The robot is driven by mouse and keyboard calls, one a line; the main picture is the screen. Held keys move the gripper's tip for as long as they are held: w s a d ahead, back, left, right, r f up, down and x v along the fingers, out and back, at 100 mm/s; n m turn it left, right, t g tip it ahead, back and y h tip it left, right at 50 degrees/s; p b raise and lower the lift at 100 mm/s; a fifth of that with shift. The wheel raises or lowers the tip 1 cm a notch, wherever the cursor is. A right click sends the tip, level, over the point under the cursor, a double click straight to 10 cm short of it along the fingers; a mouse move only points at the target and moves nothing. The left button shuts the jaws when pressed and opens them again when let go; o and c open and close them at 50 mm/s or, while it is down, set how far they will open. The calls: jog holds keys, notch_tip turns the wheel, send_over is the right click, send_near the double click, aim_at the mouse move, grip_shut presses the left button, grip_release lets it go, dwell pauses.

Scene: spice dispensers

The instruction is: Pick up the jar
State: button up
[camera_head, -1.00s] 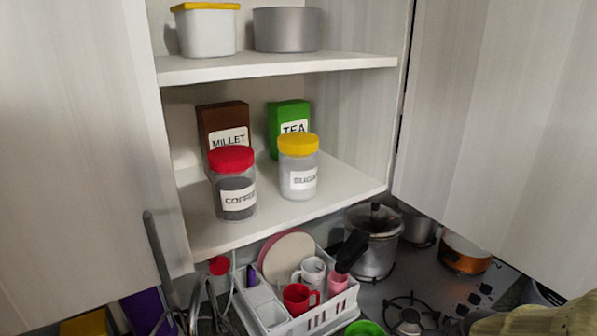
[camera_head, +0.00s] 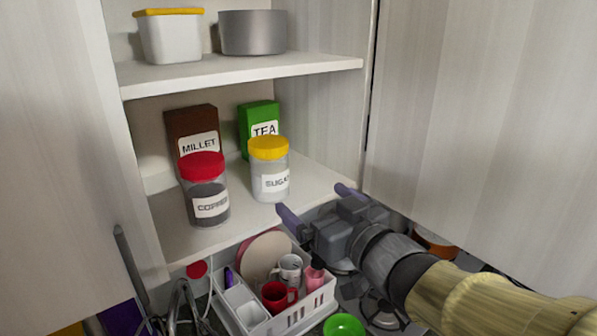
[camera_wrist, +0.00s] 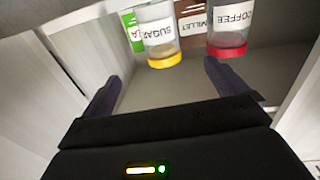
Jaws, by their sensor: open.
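A clear jar with a yellow lid labelled SUGAR (camera_head: 270,172) stands upright on the lower cupboard shelf. A jar with a red lid labelled COFFEE (camera_head: 205,190) stands to its left, with dark contents. My gripper (camera_head: 317,203) is open and empty in front of the shelf's edge, to the right of and below the sugar jar. In the wrist view, which is upside down, the sugar jar (camera_wrist: 158,35) shows ahead between my open fingers (camera_wrist: 163,85), apart from them. The coffee jar (camera_wrist: 230,30) is beyond the right-hand finger there.
A brown MILLET box (camera_head: 192,128) and green TEA box (camera_head: 258,128) stand behind the jars. The upper shelf (camera_head: 240,73) holds a pot and a tub. A cupboard door (camera_head: 480,120) stands at right. A dish rack (camera_head: 300,318) and stove lie below.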

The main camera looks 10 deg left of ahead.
aim_at(279, 171)
jog(key=p+x, duration=0.3)
jog(key=x, duration=0.9)
jog(key=shift+w, duration=0.15)
jog(key=shift+a+r+p, duration=0.1)
jog(key=shift+p, duration=0.25)
jog(key=p+x, duration=0.1)
jog(key=x, duration=0.1)
jog(key=r+p+x, duration=0.1)
jog(key=p, duration=0.1)
jog(key=shift+w+a, duration=0.25)
jog(key=shift+a, duration=0.1)
jog(key=shift+w+a+f, duration=0.2)
jog(key=shift+w+a, duration=0.2)
jog(key=shift+w, duration=0.1)
jog(key=shift+r, duration=0.1)
jog(key=c, duration=1.5)
